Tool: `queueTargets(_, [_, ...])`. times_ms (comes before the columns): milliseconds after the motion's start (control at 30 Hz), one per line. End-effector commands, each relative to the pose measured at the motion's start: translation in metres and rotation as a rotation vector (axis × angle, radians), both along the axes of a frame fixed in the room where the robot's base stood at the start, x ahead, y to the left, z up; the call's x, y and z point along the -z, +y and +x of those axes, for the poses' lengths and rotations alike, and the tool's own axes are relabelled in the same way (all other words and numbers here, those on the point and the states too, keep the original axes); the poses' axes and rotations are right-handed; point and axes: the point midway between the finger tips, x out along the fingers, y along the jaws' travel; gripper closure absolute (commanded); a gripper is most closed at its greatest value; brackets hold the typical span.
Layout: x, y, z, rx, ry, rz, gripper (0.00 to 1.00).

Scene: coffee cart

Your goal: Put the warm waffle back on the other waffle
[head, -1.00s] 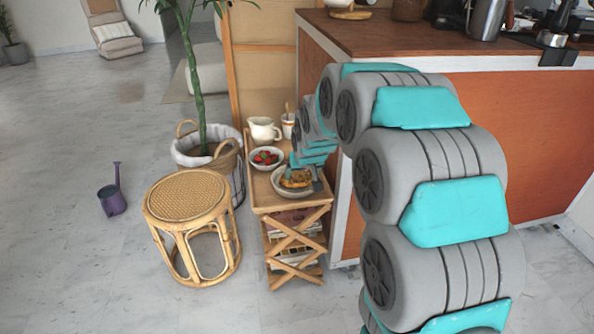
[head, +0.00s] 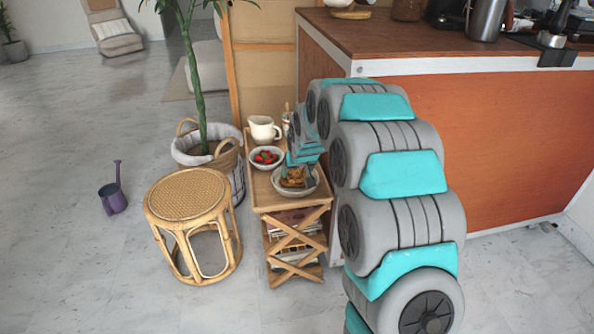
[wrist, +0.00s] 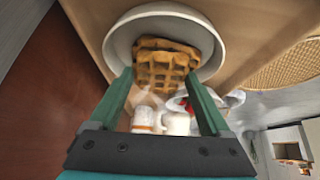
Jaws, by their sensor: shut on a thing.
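A golden waffle (wrist: 165,72) with a deep grid sits between the fingertips of my gripper (wrist: 160,80) in the wrist view. My gripper is shut on it, with one green finger on each side. The waffle is over a white bowl (wrist: 208,38). Another waffle edge (wrist: 150,44) seems to show behind the held one, but I cannot clearly tell them apart or whether they touch. In the head view the waffle (head: 292,179) shows in the bowl (head: 279,190) on the cart's near end, and my arm hides part of it.
The wooden cart (head: 262,198) also holds a bowl of strawberries (head: 266,157), a white jug (head: 263,130) and a cup, partly hidden. A rattan stool (head: 187,195) and a basket plant stand left of the cart. The orange counter (head: 500,140) is close on the right.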

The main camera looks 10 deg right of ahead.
Motion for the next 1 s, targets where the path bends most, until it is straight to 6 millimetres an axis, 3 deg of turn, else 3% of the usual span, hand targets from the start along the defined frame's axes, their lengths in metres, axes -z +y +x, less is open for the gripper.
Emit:
queueTargets(233, [0.003,0.0,0.0,0.0,0.0,0.0,0.83])
queueTargets(267, [0.003,0.0,0.0,0.0,0.0,0.0,0.18])
queueTargets(400, [0.002,0.0,0.0,0.0,0.0,0.0,0.02])
queueTargets(733, [0.0,0.0,0.0,0.0,0.0,0.0,0.0])
queueTargets(1000, [-0.017,0.0,-0.01,0.0,-0.003,0.0,0.0])
